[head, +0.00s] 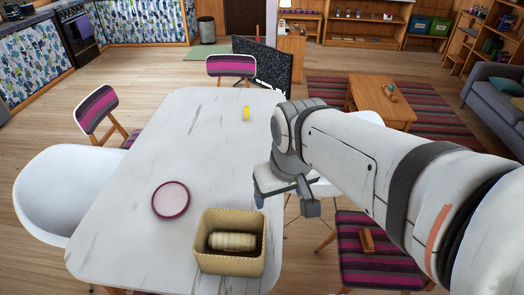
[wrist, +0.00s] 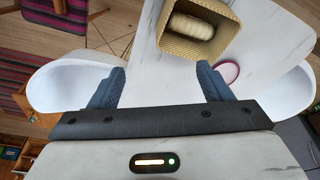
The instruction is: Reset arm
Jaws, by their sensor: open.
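My arm reaches in from the right in the head view. My gripper (head: 285,205) hangs over the right edge of the white table (head: 150,130). In the wrist view my gripper (wrist: 162,88) shows its two dark fingers wide apart, with nothing between them. A woven basket (head: 230,268) stands near the table's front edge, left of and nearer than my gripper. A pale ribbed roll (head: 232,241) lies inside it. The basket (wrist: 172,42) and the roll (wrist: 190,27) also show at the top of the wrist view.
A pink-rimmed plate (head: 171,200) and a small yellow object (head: 246,114) are on the table. White and striped chairs surround it. A brown block (head: 367,242) lies on a striped chair (head: 378,265). A low wooden table (head: 380,105) stands on a striped rug. The table's middle is clear.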

